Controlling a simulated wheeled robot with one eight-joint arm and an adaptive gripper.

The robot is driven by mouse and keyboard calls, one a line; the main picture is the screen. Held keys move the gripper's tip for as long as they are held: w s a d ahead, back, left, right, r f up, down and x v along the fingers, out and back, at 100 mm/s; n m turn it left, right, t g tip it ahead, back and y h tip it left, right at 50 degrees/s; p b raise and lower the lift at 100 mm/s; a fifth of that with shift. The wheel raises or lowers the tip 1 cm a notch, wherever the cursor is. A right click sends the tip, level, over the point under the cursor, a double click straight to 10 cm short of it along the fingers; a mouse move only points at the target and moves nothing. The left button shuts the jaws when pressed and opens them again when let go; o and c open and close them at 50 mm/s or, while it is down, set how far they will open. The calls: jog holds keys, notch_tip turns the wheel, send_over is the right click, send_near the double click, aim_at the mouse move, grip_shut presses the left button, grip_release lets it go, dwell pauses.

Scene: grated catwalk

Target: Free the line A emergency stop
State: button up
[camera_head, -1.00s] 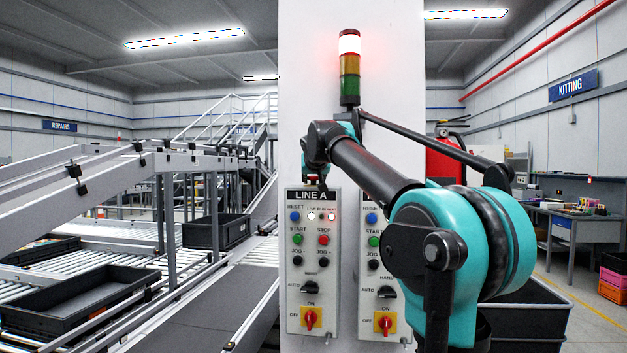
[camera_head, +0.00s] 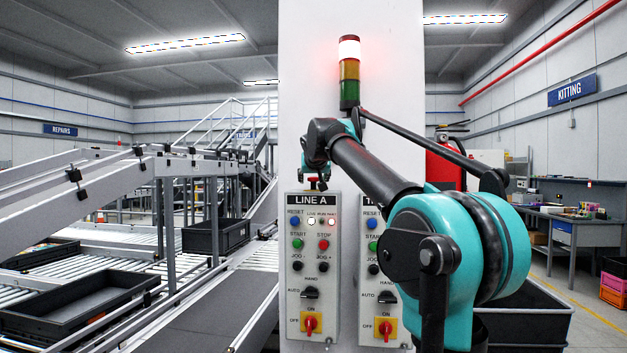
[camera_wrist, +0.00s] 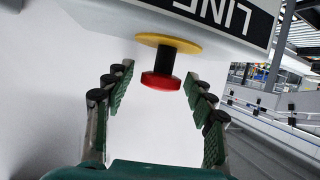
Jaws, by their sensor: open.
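The line A panel (camera_head: 311,262) is a pale box on the white column, labelled LINE A. Its emergency stop (camera_wrist: 160,80) is a red mushroom button on a dark stem over a yellow disc, on the panel's top face; in the head view (camera_head: 313,183) it is small and partly hidden by my wrist. My gripper (camera_wrist: 157,93) is open in the wrist view, one finger on each side of the red button, with a gap to both. The button's head lies between the fingertips, which appear not to touch it.
A second panel (camera_head: 372,285) stands close to the right, partly behind my arm. A stack light (camera_head: 349,72) with its red section lit is above on the column (camera_head: 305,90). Conveyors (camera_head: 195,310) with dark totes (camera_head: 85,300) lie to the left.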

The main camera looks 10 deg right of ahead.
jog(key=d+v, duration=0.1)
jog(key=v, duration=1.1)
jog(key=shift+a, duration=0.45)
jog(key=d+f, duration=0.1)
jog(key=f, duration=0.5)
jog(key=d+f+g, duration=0.1)
jog(key=f, duration=0.5)
jog(key=d+f+g, duration=0.1)
jog(key=f, duration=0.5)
jog(key=shift+s+d+h, duration=0.1)
jog(key=shift+s+h, duration=0.15)
jog(key=shift+h, duration=0.15)
jog(key=s+d+f+g, duration=0.15)
jog(key=s+f, duration=0.45)
jog(key=f, duration=0.6)
jog(key=s+f+g+y, duration=0.15)
jog(key=s+f, duration=0.45)
jog(key=f, duration=0.6)
jog(key=s+d+f+g+h, duration=0.15)
jog(key=s+f, duration=0.45)
jog(key=f, duration=0.6)
jog(key=s+a+f+n+g+y, duration=0.1)
jog(key=s+f+g+y, duration=0.1)
jog(key=s+f, duration=0.9)
jog(key=shift+s+a+g, duration=0.2)
jog(key=shift+s+g, duration=0.15)
jog(key=shift+s, duration=0.55)
